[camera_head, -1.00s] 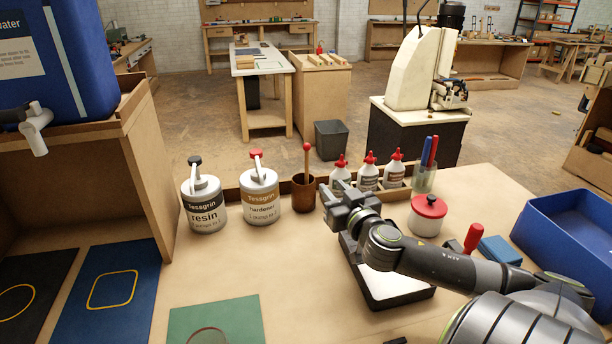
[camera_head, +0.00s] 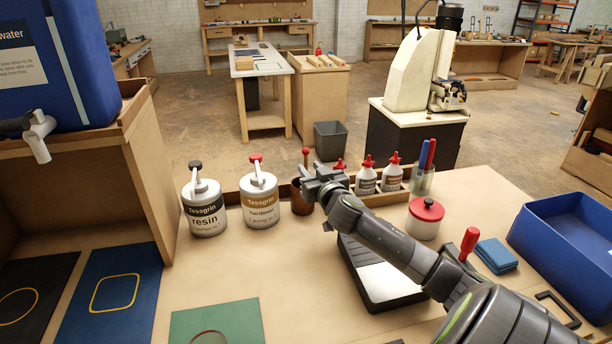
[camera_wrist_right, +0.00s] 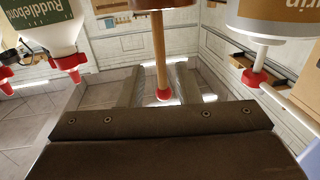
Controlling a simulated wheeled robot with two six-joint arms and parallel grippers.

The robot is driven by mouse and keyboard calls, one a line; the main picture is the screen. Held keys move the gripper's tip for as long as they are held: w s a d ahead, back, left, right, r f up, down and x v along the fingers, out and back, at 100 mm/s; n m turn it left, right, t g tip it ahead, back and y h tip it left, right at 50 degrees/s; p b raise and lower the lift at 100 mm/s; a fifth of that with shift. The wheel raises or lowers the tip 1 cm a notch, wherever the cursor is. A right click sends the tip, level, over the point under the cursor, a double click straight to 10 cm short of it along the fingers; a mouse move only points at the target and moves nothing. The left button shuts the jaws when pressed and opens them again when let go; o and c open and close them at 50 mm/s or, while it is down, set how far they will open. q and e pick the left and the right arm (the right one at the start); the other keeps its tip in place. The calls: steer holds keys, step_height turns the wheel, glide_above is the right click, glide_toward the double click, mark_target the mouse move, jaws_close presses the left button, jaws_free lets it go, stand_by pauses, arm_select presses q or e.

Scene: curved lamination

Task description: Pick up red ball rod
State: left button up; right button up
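The red ball rod (camera_head: 305,152) stands in a brown cup (camera_head: 300,203) at the back of the table, its red ball showing above my right gripper. My right gripper (camera_head: 308,181) is in front of the rod and hides part of it and the cup. In the right wrist view, which looks upside down, the wooden rod (camera_wrist_right: 159,50) and its red ball lie between the two spread fingers of my right gripper (camera_wrist_right: 160,85). A gap shows on each side of the rod. My left gripper is not in view.
Resin (camera_head: 204,203) and hardener (camera_head: 260,199) pump bottles stand left of the cup. Several red-capped white bottles (camera_head: 366,178) stand to its right, one partly hidden by my gripper. A red-lidded jar (camera_head: 425,218) and a scale (camera_head: 380,280) sit nearer.

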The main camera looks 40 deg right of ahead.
mark_target(306, 165)
steer(key=shift+f+p+x, duration=0.2)
steer(key=shift+p+x, duration=0.15)
steer(key=shift+x, duration=1.5)
steer(key=shift+a, duration=0.1)
jaws_close()
